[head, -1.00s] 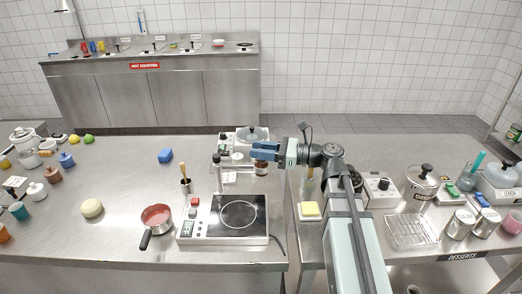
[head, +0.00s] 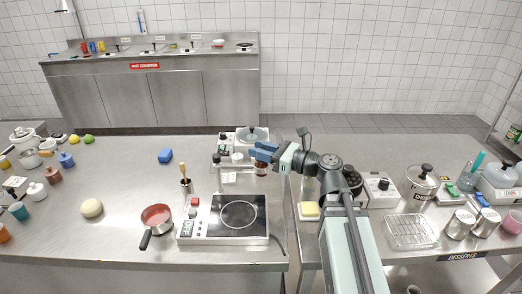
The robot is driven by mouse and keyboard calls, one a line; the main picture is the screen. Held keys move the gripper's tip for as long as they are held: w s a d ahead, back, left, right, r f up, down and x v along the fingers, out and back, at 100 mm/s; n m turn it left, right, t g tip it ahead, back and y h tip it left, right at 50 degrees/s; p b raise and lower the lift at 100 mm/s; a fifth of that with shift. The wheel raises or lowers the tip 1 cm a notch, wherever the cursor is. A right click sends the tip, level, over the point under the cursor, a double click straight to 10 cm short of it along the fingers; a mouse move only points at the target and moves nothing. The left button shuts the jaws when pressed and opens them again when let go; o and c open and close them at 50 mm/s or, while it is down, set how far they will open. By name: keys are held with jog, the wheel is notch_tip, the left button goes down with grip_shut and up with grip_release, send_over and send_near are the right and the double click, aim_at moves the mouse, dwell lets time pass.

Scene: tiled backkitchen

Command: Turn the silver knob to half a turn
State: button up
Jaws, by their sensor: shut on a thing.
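My gripper (head: 264,152), with blue fingers, reaches in from the right above the back right of the hot plate. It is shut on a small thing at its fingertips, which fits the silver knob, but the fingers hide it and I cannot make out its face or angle. A small brown and white jar-like part (head: 261,170) shows just below the fingers; I cannot tell whether it belongs to the knob. An upright post with a dark top (head: 217,159) stands to the left of the fingers.
The hot plate (head: 239,214) lies in front of the gripper, with a red saucepan (head: 156,215) to its left. A white device (head: 226,140) stands behind the gripper. A yellow sponge-like block (head: 310,210) lies near my arm. The counter's left middle is mostly clear.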

jog(key=o, duration=0.9)
jog(key=shift+o, duration=0.2)
jog(key=shift+s+d, duration=0.2)
jog(key=shift+d, duration=0.2)
notch_tip(320, 180, up, 7)
jog(key=d, duration=0.2)
jog(key=shift+s, duration=0.45)
